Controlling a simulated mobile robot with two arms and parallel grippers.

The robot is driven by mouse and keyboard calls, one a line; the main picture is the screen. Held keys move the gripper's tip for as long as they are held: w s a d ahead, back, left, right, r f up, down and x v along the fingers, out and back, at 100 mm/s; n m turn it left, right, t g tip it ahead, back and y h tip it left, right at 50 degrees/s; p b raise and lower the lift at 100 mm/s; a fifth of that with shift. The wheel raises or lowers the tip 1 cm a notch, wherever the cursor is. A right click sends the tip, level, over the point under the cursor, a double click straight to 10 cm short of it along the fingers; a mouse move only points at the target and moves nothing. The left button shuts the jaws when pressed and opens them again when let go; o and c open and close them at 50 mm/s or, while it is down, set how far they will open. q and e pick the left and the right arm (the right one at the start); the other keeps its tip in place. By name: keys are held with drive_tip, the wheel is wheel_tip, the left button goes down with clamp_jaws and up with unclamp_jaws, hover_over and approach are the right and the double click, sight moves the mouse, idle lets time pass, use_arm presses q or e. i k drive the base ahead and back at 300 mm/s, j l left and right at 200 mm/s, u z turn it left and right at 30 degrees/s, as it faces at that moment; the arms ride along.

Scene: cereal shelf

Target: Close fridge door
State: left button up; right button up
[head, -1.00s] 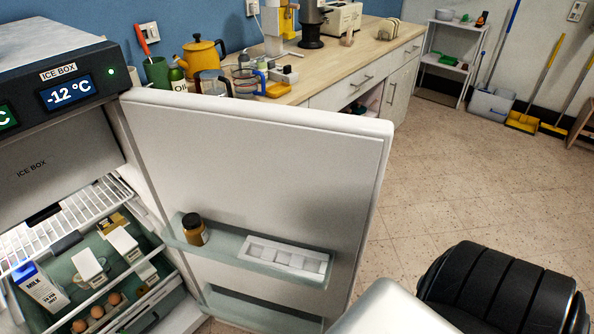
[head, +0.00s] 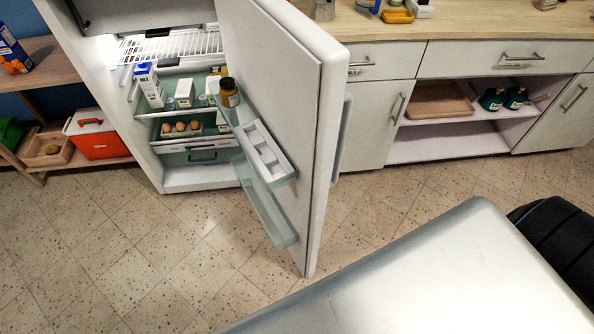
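The white fridge door (head: 275,85) stands wide open in the head view, swung out toward me from the fridge. Its door shelf (head: 262,150) carries a brown jar (head: 228,93) and a pale tray. The door's grey handle (head: 341,139) shows on its outer side, facing right. The open fridge interior (head: 190,182) is to the left of the door, with a milk carton (head: 149,85) and eggs (head: 180,127) inside. A large part of my own arm fills the lower right. Neither gripper's fingers are in view.
A wooden counter (head: 450,25) with drawers and an open cupboard (head: 430,142) stands right of the door. A wooden shelf with a red cooler (head: 97,134) is at the left. The tiled floor (head: 150,270) in front of the fridge is clear.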

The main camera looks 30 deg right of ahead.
sight(291, 75)
drive_tip(key=l+u, duration=0.35)
drive_tip(key=l, duration=0.55)
drive_tip(key=k+l+u, duration=0.1)
drive_tip(key=l+u, duration=0.25)
drive_tip(key=l, duration=0.5)
drive_tip(key=i+l, duration=0.1)
drive_tip(key=l, duration=0.2)
drive_tip(key=i+l+u, duration=0.1)
drive_tip(key=l, duration=0.25)
drive_tip(key=i+l, duration=0.15)
drive_tip(key=l, duration=0.15)
drive_tip(key=u, duration=0.05)
